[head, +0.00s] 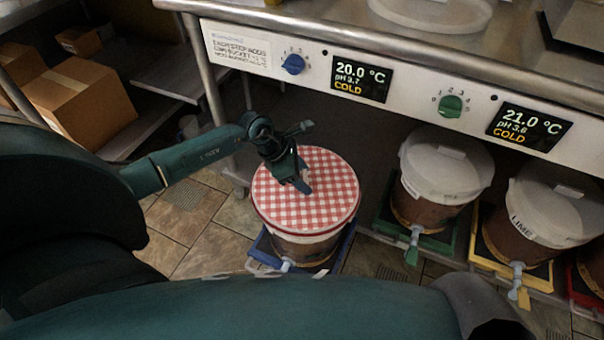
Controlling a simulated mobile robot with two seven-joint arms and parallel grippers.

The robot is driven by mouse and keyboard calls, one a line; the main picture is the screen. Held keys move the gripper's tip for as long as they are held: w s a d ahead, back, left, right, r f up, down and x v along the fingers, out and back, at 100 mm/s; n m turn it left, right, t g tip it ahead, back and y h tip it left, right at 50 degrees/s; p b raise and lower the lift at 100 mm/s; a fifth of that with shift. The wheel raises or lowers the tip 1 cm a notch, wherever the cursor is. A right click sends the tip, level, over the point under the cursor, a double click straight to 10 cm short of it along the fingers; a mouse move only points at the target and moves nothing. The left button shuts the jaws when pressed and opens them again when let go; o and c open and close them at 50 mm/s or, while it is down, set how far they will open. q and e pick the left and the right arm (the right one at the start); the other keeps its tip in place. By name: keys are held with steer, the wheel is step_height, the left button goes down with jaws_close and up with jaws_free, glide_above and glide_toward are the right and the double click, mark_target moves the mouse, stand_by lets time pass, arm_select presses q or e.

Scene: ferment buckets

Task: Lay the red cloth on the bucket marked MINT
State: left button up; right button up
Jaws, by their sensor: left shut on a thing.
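The red-and-white checked cloth (325,190) covers the top of the bucket (300,248) standing in the blue tray (262,243). It lies flat and round, with its edge hanging a little over the rim. No name shows on this bucket, so I cannot tell if it is the one marked MINT. My left gripper (301,184) points down at the cloth near its middle-left and is shut on the cloth. The fingertips partly hide the grip. My right gripper is not in view.
A white-lidded bucket (440,178) stands in a green tray, its label unreadable. A bucket marked LIME (545,215) stands in a yellow tray (480,262). A counter panel (420,92) with knobs and displays overhangs behind. Cardboard boxes (82,100) sit left. Tiled floor (205,240) is free left of the blue tray.

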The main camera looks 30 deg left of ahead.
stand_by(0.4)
arm_select(q)
steer(key=shift+f+b, duration=0.3)
stand_by(1.1)
steer(key=o, duration=1.5)
steer(key=shift+o, duration=0.2)
steer(key=shift+r+p, duration=2.8)
steer(key=shift+r, duration=0.75)
